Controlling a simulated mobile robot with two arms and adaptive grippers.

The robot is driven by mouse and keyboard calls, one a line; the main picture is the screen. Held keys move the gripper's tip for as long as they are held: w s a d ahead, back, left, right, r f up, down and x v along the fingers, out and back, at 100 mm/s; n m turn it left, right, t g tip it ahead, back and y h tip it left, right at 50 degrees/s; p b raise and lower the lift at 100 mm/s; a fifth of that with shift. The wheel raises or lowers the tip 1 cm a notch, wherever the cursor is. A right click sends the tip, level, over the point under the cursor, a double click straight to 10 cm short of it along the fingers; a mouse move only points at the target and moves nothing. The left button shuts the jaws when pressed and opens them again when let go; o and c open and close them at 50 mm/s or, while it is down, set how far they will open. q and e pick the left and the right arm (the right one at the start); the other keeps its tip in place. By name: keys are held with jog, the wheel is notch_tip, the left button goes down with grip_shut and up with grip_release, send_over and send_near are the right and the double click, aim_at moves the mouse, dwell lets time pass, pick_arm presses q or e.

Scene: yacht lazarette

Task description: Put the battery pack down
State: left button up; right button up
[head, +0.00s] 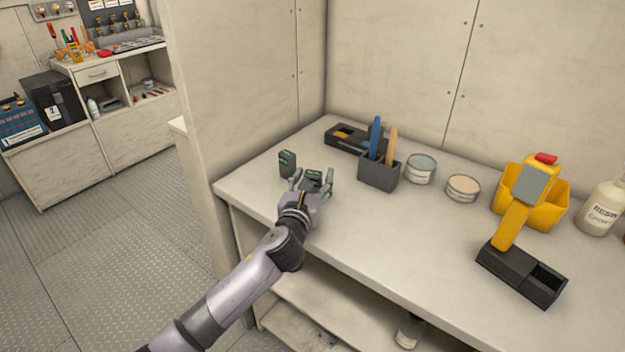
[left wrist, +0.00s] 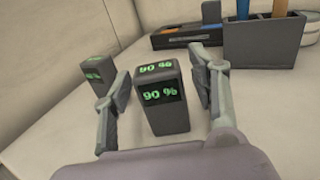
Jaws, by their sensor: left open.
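In the left wrist view a dark grey battery pack (left wrist: 163,100) with a green "90 %" display stands upright on the bench between the fingers of my left gripper (left wrist: 160,92). The fingers are open, with a gap on each side of the pack. A second, similar battery pack (left wrist: 95,72) stands just left of the left finger, also reading 90 %. In the head view my left gripper (head: 312,184) is over the left part of the bench. The pack between its fingers (head: 313,175) is partly hidden; the other pack (head: 287,163) stands beside it. My right gripper is not in view.
The bench (head: 400,235) is clear in front. Behind are a black tray (head: 345,138), a grey holder (head: 378,174) with tools, and two tins (head: 421,169). To the right are a yellow scanner (head: 520,200) on a black dock (head: 520,273), a yellow bin (head: 555,208) and a resin bottle (head: 602,210).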

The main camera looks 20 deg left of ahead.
pick_arm(q)
jog(key=shift+r, duration=0.25)
jog(key=s, duration=1.2)
jog(key=shift+d, duration=0.25)
jog(key=shift+f, duration=0.15)
